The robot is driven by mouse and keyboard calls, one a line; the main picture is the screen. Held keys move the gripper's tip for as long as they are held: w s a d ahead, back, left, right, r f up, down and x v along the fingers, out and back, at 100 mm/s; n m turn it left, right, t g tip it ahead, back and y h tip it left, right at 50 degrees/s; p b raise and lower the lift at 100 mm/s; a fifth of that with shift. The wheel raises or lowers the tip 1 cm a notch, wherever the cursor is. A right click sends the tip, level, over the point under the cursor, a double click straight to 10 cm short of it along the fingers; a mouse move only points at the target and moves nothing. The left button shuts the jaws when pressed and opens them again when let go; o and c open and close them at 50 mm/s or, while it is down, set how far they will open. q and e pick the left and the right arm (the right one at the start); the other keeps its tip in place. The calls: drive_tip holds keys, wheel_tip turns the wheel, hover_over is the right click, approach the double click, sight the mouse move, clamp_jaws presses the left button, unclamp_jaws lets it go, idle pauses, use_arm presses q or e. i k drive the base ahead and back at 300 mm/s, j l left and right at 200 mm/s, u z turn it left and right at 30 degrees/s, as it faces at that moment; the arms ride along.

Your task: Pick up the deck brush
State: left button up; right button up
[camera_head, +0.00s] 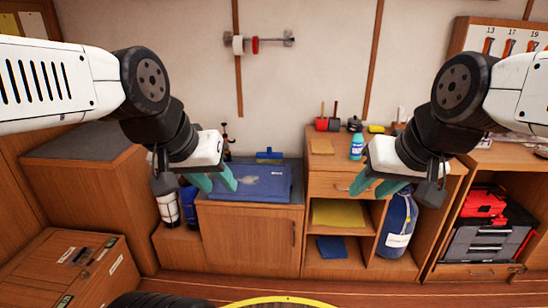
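A small blue brush-like thing (269,156), which looks like the deck brush, is at the back of the low middle cabinet, at the far edge of a folded blue cloth (258,184). Its bristles cannot be made out. My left gripper (219,184) has its teal fingers apart with nothing between them, in front of the cloth's left end and left of the brush. My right gripper (370,188) also has its teal fingers apart and empty, in front of the right-hand shelf cabinet, well right of the brush.
A blue-green bottle (357,147), a red cup-shaped tool (321,123) and a black one (335,123) stand on the right cabinet top. A blue bag (397,224) fills a shelf below. A red and grey toolbox (487,235) is at far right. A yellow ring (278,302) lies at the bottom.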

sight(269, 156)
drive_tip(key=i+j+z, duration=0.45)
drive_tip(key=i+j, duration=0.2)
drive_tip(key=i, duration=0.35)
drive_tip(key=i+j+z, duration=0.4)
drive_tip(key=i+j, duration=0.5)
